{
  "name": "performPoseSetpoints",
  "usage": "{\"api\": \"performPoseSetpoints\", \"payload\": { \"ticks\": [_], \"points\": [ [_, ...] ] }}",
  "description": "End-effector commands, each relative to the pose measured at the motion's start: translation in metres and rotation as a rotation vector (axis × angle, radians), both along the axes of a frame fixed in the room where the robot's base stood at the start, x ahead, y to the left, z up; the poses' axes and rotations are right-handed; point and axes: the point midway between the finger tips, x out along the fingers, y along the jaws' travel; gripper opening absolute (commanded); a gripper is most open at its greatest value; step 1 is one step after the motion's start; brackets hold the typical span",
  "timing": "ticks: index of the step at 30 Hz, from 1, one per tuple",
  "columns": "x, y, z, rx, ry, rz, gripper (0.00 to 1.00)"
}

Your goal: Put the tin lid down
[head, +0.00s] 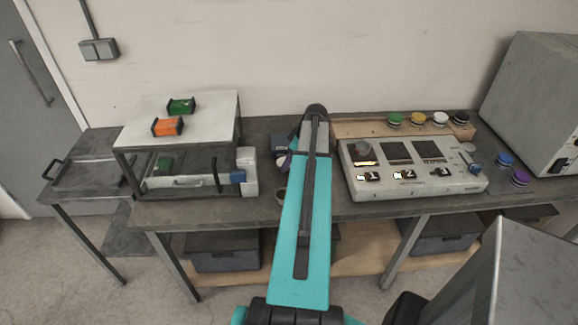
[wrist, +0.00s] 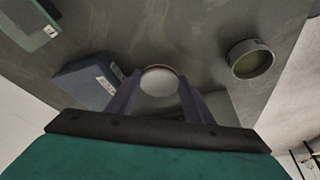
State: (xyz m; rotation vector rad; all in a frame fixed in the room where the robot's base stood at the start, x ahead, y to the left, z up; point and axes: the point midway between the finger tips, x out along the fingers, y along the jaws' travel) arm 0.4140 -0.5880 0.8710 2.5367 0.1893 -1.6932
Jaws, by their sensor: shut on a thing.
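The tin lid (wrist: 160,82) is a pale round disc with a tan rim, seen in the wrist view between the two purple fingers of my gripper (wrist: 159,78). My gripper is shut on it. I cannot tell how high the lid is above the bench. An open round tin (wrist: 250,60) with a dark rim stands on the bench to the right of the lid, apart from it.
A blue-grey box (wrist: 88,82) sits close to the left finger. In the head view, a control panel (head: 415,170) stands right of my arm and a white-topped shelf unit (head: 205,110) stands left. Some bare grey bench (wrist: 185,35) lies beyond the lid.

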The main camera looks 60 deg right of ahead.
Motion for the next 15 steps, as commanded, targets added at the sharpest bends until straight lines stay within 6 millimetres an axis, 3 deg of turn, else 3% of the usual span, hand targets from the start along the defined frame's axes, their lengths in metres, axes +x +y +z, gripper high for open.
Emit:
{"api": "performPoseSetpoints", "payload": {
  "ticks": [9,15],
  "points": [
    [0.0,0.0,-0.026,0.002,0.0,0.001,0.26],
    [0.0,0.0,-0.031,0.0,0.0,0.0,0.26]
  ]
}}
